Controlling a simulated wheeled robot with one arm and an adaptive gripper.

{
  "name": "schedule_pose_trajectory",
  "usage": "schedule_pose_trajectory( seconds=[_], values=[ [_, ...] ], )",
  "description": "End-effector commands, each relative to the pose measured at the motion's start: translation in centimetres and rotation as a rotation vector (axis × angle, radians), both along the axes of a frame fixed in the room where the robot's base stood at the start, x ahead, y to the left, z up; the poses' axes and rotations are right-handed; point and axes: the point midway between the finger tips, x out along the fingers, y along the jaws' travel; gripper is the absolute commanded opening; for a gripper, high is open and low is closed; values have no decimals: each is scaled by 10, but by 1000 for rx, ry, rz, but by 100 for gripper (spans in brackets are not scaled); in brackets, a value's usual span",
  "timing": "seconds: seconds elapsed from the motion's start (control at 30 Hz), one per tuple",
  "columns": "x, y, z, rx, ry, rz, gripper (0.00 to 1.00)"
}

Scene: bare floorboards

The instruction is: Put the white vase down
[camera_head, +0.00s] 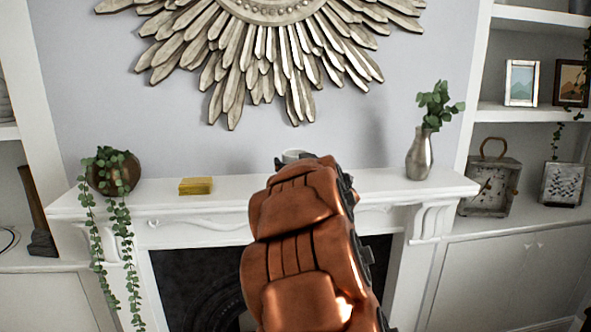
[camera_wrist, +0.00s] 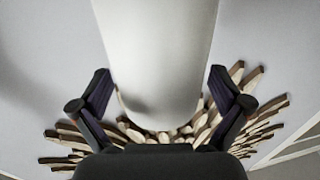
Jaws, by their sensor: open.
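The white vase (camera_wrist: 158,50) fills the upper middle of the wrist view, between the two fingers of my open gripper (camera_wrist: 160,84). The fingers lie close along both of its sides; I cannot tell whether either touches it. In the head view only a small pale part of the vase (camera_head: 292,155) shows above my arm, at the middle of the white mantel shelf (camera_head: 235,190). My arm hides the rest of it, its base and the fingers, so its contact with the shelf is hidden.
A yellow block (camera_head: 196,186) and a trailing plant in a brown pot (camera_head: 118,176) are on the shelf's left. A metal vase with leaves (camera_head: 420,155) stands on its right. A sunburst wall piece (camera_head: 270,45) hangs above. Bare shelf shows between these things.

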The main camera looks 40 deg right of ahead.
Motion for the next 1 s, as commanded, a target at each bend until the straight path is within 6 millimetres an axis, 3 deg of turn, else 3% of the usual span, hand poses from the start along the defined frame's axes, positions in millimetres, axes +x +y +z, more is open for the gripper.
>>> schedule_pose_trajectory(
  seconds=[0.2,0.9,1.0],
  values=[
    [0,0,0,0,-1,0,99],
    [0,0,1,0,-1,0,26],
    [0,0,1,0,-1,0,21]
  ],
)
